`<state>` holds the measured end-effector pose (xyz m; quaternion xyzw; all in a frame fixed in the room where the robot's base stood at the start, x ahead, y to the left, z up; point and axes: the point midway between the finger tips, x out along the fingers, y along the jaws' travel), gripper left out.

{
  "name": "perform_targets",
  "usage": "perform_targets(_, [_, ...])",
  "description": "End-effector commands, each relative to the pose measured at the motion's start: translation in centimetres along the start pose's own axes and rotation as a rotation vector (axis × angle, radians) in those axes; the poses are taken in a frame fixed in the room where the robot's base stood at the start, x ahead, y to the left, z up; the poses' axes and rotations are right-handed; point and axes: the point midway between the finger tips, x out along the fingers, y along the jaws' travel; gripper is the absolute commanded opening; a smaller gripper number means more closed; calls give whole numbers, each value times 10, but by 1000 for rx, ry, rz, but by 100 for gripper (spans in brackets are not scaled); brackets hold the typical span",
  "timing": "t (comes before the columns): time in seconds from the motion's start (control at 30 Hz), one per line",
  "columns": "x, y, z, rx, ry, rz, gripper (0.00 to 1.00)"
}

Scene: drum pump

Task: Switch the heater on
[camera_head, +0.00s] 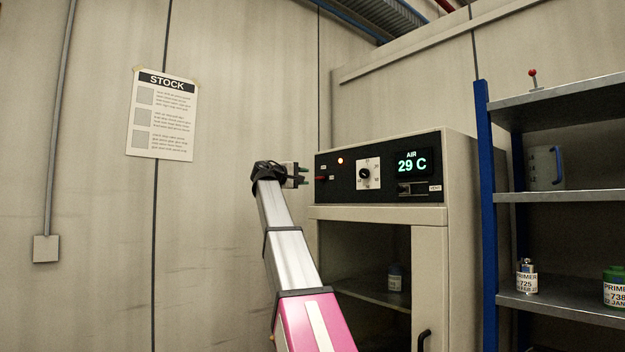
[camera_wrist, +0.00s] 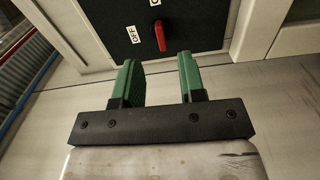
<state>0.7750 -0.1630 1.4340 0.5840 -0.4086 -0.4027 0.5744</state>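The heater is a beige cabinet (camera_head: 455,200) with a black control panel (camera_head: 400,190) along its top. A small red switch (camera_head: 321,179) sits at the panel's left end. The wrist view shows this red lever (camera_wrist: 160,36) beside an "OFF" label (camera_wrist: 133,34); a second label is cut off at the top edge. My gripper (camera_head: 303,174) is just left of the panel in the head view. In the wrist view its green fingers (camera_wrist: 157,62) are open with nothing between them. The lever lies just beyond the fingertips, roughly in line with the gap, apart from them.
Below is a glass-fronted door with a dark handle (camera_head: 424,340). A blue-posted shelf (camera_head: 560,196) stands close on the right.

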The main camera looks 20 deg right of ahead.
Motion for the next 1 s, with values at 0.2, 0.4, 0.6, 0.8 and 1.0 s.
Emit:
perform_targets(0.2, [-26, 0, 1, 1, 0, 0, 37])
perform_targets(0.4, [-31, 0, 0, 1, -1, 0, 37])
perform_targets(0.6, [-31, 0, 0, 0, -1, 0, 37])
perform_targets(0.8, [-30, 0, 0, 0, -1, -1, 37])
perform_targets(1.0, [-28, -47, -7, 0, 26, -53, 37])
